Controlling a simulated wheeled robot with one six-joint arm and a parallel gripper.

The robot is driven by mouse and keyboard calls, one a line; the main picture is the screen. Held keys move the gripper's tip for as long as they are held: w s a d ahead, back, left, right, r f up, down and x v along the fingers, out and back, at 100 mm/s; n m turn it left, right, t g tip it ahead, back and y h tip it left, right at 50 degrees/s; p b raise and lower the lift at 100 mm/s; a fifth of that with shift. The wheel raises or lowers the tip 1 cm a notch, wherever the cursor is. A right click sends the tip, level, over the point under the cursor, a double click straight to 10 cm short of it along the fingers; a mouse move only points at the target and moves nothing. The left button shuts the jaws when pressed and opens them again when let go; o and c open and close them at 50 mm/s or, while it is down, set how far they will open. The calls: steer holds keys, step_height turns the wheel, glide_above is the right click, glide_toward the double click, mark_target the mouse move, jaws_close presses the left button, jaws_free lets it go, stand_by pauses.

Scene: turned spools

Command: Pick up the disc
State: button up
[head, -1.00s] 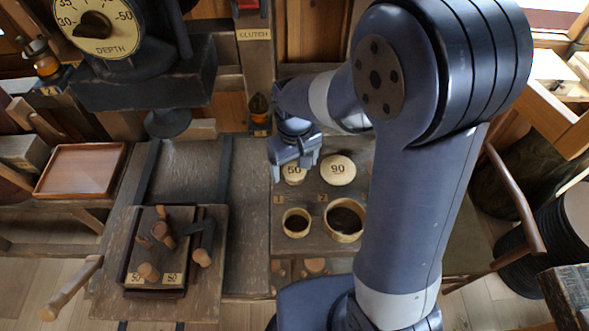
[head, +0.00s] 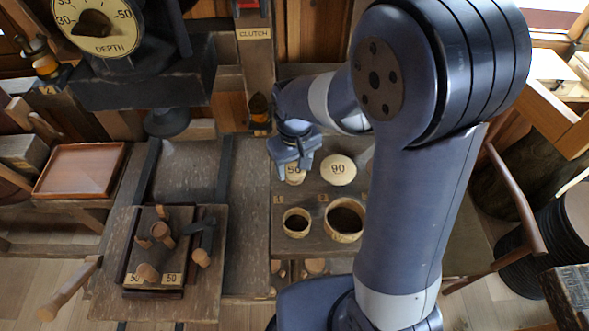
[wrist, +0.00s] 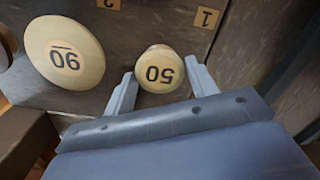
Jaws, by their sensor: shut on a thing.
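A small pale round disc marked 50 (head: 294,176) is on the dark wooden board, partly hidden by my gripper in the head view. In the wrist view the 50 disc (wrist: 160,70) sits between the two fingers of my gripper (wrist: 163,80), which is shut on it. My gripper also shows in the head view (head: 294,162), above the disc's far side. A larger pale disc marked 90 (head: 338,169) lies to the right in the head view. It shows at the left in the wrist view (wrist: 64,54), apart from my fingers.
Two open round cups, a small one (head: 296,222) and a larger one (head: 344,220), stand nearer on the same board. A reddish tray (head: 80,170) is at the left. A board with several wooden pegs (head: 158,245) stands at front left. A dial (head: 97,27) is at the back.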

mark_target(294, 170)
steer(key=c, duration=0.4)
step_height(294, 170, up, 10)
steer(key=shift+r, duration=0.25)
